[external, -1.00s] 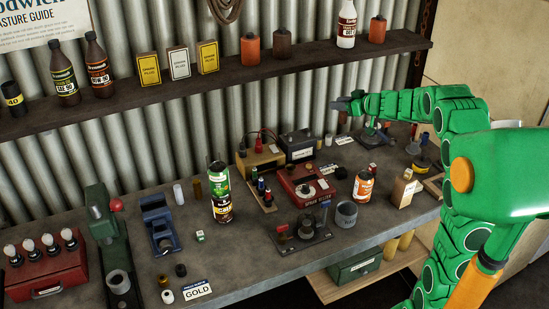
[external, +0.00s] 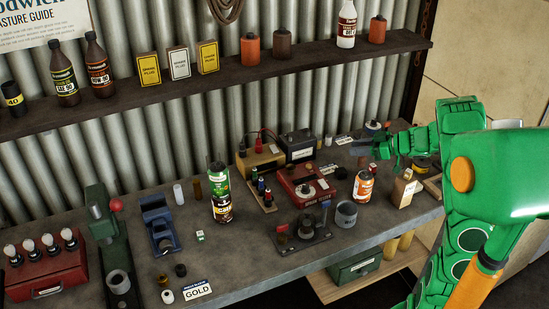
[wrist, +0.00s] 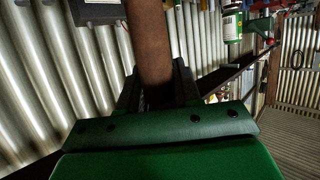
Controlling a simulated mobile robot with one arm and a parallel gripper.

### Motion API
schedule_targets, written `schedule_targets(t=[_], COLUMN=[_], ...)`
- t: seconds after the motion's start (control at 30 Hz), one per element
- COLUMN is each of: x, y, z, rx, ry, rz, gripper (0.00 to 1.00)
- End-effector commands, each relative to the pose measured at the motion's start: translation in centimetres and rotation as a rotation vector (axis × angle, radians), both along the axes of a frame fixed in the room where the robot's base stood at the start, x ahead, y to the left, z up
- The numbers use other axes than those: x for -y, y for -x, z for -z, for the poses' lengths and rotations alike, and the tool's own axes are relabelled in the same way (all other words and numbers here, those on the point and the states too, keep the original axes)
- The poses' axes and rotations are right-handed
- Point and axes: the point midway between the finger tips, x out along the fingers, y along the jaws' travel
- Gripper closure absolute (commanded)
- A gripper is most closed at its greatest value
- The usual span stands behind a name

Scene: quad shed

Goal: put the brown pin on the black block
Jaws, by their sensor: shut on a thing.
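My gripper (external: 362,150) is at the right part of the bench, above the bench top, pointing left. In the wrist view it is shut on the brown pin (wrist: 150,45), a plain rust-brown cylinder that runs up out of the picture from between the dark jaws. In the external view the pin is small and hard to make out at the jaws. A black box (external: 298,151) stands at the back of the bench, left of my gripper. A dark plate with posts (external: 318,240) lies near the front edge. I cannot tell which is the black block.
An orange-labelled bottle (external: 363,187) stands just below my gripper in the external view. A grey cup (external: 346,215), a red unit (external: 303,188) and a stacked green can (external: 218,178) stand nearby. A shelf (external: 215,80) with bottles and boxes runs above the bench.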

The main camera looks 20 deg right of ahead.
Motion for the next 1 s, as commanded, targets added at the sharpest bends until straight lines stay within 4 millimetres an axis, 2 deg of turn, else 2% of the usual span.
schedule_targets(t=[0.73, 1.0], x=[1.2, 1.5], y=[-8.2, -10.2], z=[3.6, 6.3], rx=[0.001, -0.001], ry=[-0.001, -0.004], rz=[0.0, 0.0], gripper=[1.0, 1.0])
